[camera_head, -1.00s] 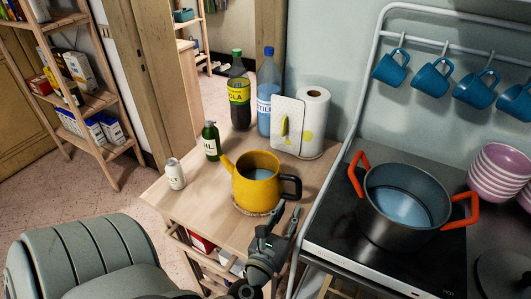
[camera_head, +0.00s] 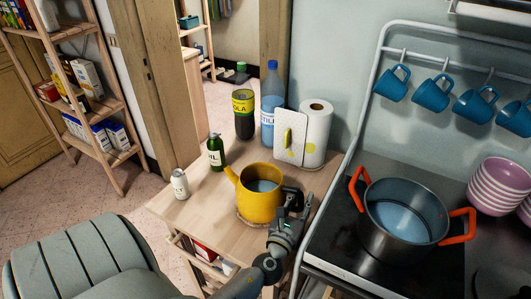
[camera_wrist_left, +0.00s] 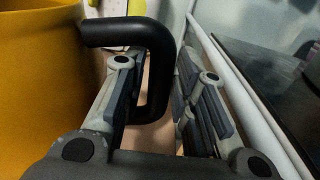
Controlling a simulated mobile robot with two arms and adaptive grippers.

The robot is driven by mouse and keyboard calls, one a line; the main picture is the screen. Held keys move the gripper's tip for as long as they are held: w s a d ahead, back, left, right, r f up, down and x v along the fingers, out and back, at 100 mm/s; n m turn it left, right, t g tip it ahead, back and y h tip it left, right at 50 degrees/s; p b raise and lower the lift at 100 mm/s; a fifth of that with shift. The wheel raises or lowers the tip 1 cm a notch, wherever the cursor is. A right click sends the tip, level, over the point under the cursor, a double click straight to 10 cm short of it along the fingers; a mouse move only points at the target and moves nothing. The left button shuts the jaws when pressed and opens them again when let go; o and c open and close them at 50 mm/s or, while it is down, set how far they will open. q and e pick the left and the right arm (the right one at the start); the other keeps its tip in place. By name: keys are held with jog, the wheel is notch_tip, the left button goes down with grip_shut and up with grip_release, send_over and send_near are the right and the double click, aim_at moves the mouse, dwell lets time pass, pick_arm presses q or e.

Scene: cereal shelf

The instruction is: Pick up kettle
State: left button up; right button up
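In the left wrist view the gripper (camera_wrist_left: 160,95) is open. One finger is inside the loop of the black handle (camera_wrist_left: 158,70) and the other is outside it, with a small gap to the outer finger. The yellow body (camera_wrist_left: 40,70) fills the left side there. My right gripper is not in view.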

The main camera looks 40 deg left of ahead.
pick_arm(q)
jog(key=shift+s, duration=0.1)
jog(key=shift+c, duration=0.3)
grip_shut()
jog(key=shift+r, duration=0.4)
